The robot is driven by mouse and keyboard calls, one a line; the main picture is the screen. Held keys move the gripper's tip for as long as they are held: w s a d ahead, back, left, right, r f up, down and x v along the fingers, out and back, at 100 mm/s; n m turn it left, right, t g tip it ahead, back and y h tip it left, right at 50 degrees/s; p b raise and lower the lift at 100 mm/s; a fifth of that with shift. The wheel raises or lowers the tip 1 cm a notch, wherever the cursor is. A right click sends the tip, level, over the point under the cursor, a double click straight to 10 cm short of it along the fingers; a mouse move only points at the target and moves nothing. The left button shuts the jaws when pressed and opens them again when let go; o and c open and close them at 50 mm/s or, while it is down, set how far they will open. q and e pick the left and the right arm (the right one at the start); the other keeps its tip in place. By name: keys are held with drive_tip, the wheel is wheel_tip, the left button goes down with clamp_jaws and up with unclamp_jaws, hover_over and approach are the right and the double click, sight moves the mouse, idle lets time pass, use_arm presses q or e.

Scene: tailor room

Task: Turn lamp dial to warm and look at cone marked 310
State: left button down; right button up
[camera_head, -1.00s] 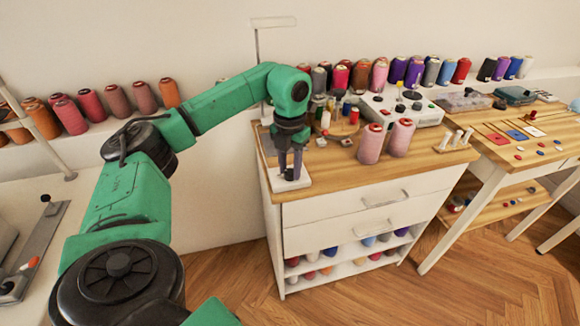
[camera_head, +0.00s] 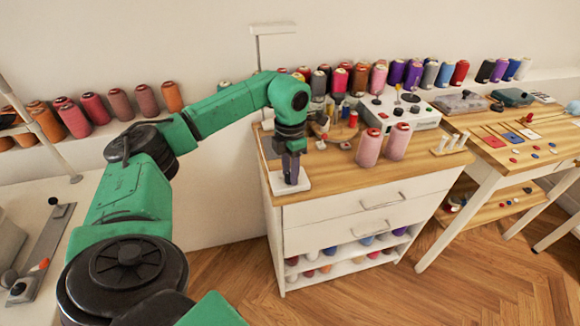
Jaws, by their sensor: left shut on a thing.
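My left gripper (camera_head: 291,168) points down over the small white base (camera_head: 303,186) at the front left corner of the wooden-topped cabinet. It is shut on a small dark knob, apparently the lamp dial, mostly hidden between its fingers. The lamp (camera_head: 272,29) has a thin post and a flat white head against the wall; my arm hides its lower part. Two pink thread cones, one on the left (camera_head: 369,149) and one on the right (camera_head: 398,142), stand upright on the cabinet. No number is legible on any cone. My right gripper is out of view.
A white box with knobs (camera_head: 425,119) and small spools stand behind the pink cones. Many coloured cones line the wall ledge. A second table (camera_head: 510,160) at right holds cards and buttons. The cabinet top's front middle (camera_head: 335,180) is clear.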

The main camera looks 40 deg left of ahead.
use_arm(q)
drive_tip(key=m+p, duration=0.1)
drive_tip(key=m, duration=0.1)
drive_tip(key=shift+r+m, duration=0.15)
drive_tip(key=shift+m, duration=1.45)
drive_tip(key=shift+p, duration=0.3)
drive_tip(key=c, duration=0.5)
unclamp_jaws()
